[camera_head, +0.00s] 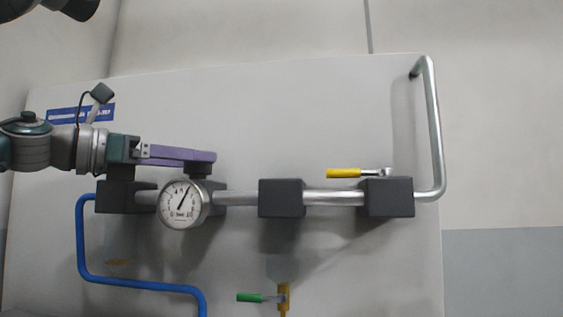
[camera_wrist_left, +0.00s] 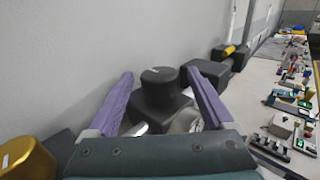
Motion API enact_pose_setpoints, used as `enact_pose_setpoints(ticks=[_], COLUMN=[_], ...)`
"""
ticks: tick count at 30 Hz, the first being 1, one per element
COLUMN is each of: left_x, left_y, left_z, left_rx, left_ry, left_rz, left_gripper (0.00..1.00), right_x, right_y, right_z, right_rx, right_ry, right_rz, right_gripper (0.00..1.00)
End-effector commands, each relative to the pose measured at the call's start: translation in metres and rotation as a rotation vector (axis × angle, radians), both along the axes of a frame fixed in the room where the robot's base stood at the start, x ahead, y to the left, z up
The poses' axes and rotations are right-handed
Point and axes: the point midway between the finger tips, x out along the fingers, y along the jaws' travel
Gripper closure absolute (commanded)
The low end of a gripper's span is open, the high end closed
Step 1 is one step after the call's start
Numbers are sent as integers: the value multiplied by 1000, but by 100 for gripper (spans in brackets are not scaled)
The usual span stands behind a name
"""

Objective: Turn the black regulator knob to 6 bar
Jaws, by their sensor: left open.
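The black regulator knob (camera_wrist_left: 160,77) stands between my left gripper's purple fingers in the left wrist view, with a small light mark on its top. My left gripper (camera_head: 213,158) is open, with one finger on each side of the knob; the picture does not show whether they touch it. My right gripper is not in view.
A grey pipe (camera_head: 333,197) runs right from the gauge through black blocks (camera_head: 281,198). A yellow-handled valve (camera_head: 344,173) and a green-handled valve (camera_head: 249,297) stand on the panel (camera_head: 290,110). A blue pipe (camera_head: 140,284) bends below. A brass-coloured cylinder (camera_wrist_left: 27,160) is at the wrist view's lower left.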

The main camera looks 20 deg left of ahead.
Motion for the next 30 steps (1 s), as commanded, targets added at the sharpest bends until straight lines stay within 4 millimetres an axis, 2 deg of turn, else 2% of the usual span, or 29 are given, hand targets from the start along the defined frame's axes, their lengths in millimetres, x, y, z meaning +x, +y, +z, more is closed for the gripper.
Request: enact_pose_setpoints(ticks=[4, 7, 18, 24, 30], left_x=[-2, -11, -69, -83, -85], left_y=[2, 9, 44, 51, 52], left_z=[-2, -5, -8, -3, 0], left_rx=[1, 3, 5, 1, -1], left_ry=[0, 1, 2, 1, 1], left_rz=[1, 4, 4, 1, -1], left_gripper=[14, 14, 14, 14, 14], right_x=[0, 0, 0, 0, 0], right_y=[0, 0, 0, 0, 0], right_z=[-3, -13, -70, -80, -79], right_rx=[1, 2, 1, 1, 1], right_ry=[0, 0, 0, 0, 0], right_rz=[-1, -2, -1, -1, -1], right_gripper=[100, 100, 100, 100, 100])
